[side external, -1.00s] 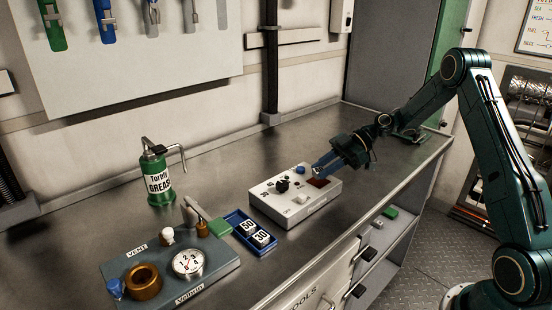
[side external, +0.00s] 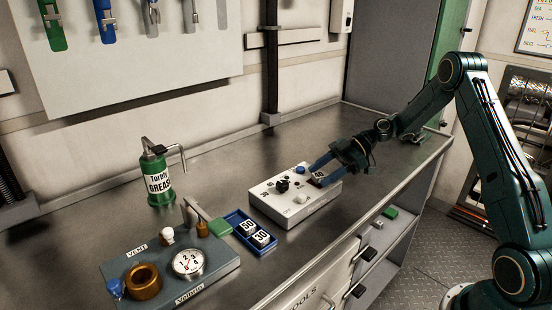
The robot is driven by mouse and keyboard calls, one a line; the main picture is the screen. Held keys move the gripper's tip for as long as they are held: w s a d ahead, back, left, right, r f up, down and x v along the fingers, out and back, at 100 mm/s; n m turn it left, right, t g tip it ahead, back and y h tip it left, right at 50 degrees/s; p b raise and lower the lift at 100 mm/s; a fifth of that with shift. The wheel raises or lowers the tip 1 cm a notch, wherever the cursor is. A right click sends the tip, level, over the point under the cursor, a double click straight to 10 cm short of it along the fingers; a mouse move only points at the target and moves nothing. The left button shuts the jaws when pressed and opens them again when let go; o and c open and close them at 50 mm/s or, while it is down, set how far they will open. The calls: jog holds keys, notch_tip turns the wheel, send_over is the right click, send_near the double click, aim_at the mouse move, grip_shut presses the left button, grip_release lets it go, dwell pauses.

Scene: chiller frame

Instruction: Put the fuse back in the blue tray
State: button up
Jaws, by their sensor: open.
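A dark fuse with a white number label (side external: 318,175) is at the right end of the white control box (side external: 292,212), where the red patch is; I cannot tell how deep it sits. My gripper (side external: 319,169) is open, with its blue fingers low over that end of the box, at the fuse. I cannot tell whether they touch it. The blue tray (side external: 268,252) stands left of the box and holds two dark fuses with white labels, 50 (side external: 249,227) and 30 (side external: 262,238).
The box carries a black knob (side external: 283,186), a blue button (side external: 300,169) and a white knob (side external: 301,198). A grey valve board with a gauge (side external: 187,262) is left of the tray. A green grease can (side external: 158,180) stands behind. The bench behind the box is clear.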

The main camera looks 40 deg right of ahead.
jog(key=v, duration=0.7)
jog(key=shift+d, duration=0.3)
jog(key=shift+s+r, duration=0.1)
dwell(0.4)
